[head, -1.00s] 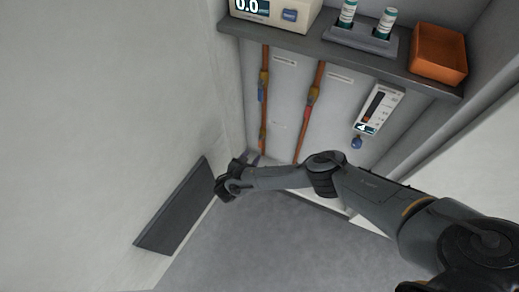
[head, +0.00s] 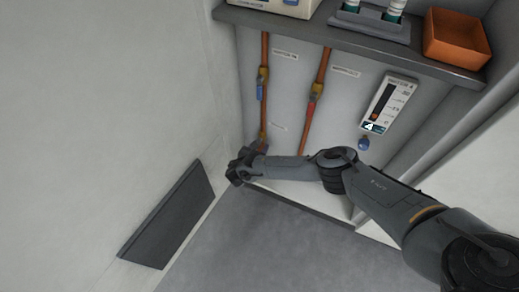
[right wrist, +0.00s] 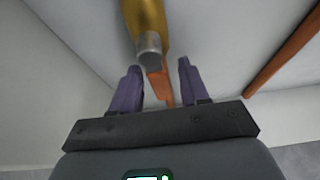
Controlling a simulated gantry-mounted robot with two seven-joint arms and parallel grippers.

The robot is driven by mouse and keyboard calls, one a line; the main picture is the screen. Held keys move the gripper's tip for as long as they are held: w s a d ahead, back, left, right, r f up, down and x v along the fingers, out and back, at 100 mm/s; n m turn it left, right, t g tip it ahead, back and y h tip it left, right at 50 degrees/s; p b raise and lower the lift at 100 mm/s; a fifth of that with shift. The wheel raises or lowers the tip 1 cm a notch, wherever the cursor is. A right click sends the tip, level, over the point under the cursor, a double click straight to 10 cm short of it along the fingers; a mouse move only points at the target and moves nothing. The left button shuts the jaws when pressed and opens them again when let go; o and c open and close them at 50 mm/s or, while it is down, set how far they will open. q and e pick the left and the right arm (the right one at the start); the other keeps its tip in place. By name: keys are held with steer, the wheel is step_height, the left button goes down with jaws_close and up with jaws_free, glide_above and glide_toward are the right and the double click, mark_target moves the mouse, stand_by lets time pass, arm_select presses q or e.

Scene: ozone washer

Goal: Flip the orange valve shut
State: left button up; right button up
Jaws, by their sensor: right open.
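The orange valve handle (right wrist: 158,84) hangs below a brass valve body (right wrist: 148,22) with a grey collar in the right wrist view. My right gripper (right wrist: 160,75) is open, with one purple finger on each side of the handle and visible gaps between them. In the head view my right gripper (head: 256,150) is at the foot of the left copper pipe (head: 264,112), low in the wall corner. The valve there is small and partly hidden by the gripper. My left gripper is not in view.
A blue-handled valve (head: 261,90) is higher on the same pipe. A red-handled valve (head: 311,104) is on the pipe to the right. A gauge (head: 386,104) hangs further right under a shelf (head: 300,38) holding an orange bin (head: 455,40). A dark panel (head: 168,216) is at left.

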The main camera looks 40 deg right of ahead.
steer(key=shift+c, duration=0.7)
jaws_close()
